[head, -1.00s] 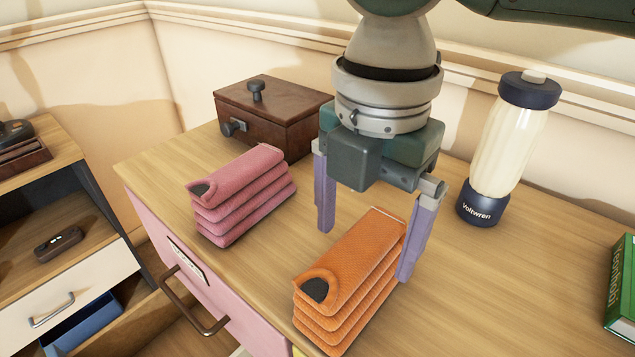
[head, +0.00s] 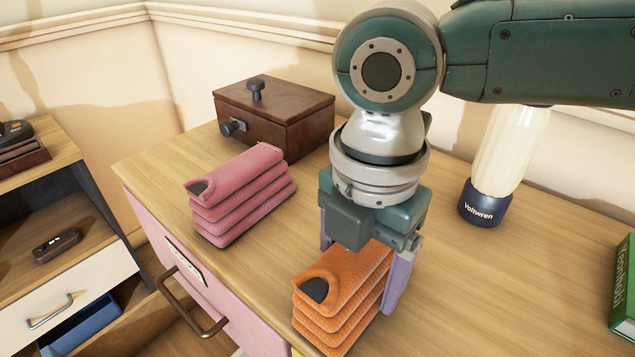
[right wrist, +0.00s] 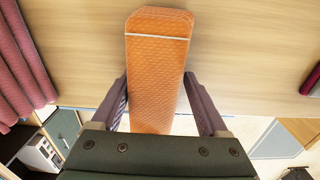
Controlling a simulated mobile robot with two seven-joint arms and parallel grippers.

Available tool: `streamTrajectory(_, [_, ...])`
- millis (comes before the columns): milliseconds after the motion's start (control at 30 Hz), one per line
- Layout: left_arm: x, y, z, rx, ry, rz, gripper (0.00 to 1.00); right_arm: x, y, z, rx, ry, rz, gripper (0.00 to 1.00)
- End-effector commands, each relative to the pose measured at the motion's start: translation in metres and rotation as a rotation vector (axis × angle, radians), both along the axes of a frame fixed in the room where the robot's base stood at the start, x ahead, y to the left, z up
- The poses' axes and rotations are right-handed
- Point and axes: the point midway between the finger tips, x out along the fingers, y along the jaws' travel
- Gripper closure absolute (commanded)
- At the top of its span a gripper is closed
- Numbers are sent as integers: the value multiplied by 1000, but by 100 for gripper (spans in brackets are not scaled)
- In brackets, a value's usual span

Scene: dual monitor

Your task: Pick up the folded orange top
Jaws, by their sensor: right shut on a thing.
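The folded orange top (head: 335,300) stands as a thick folded stack near the front edge of the wooden top. Its dark neck opening faces the lower left. My right gripper (head: 358,285) has come down over it from above, with one purple finger on each side. The right wrist view shows the orange top (right wrist: 158,70) between the two fingers (right wrist: 158,100). The gripper is shut on the top, which still appears to rest on the surface. In the head view the left finger is mostly hidden. My left gripper is out of view.
A folded pink top (head: 240,195) lies to the left of the orange one. A brown wooden box (head: 290,118) stands behind it. A blender (head: 490,185) is at the right, partly behind my arm, and a green book (head: 622,295) is at the right edge.

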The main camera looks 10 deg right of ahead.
Motion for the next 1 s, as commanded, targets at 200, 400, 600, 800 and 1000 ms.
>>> streamTrajectory(200, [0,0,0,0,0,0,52,0,0,0,0,0,0,61])
streamTrajectory(400, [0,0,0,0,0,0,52,0,0,0,0,0,0,83])
streamTrajectory(600, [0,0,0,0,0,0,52,0,0,0,1,-1,0,87])
streamTrajectory(800, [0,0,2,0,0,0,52,1,0,9,0,-1,-1,87])
streamTrajectory(1000, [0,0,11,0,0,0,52,1,0,41,2,-3,0,87])
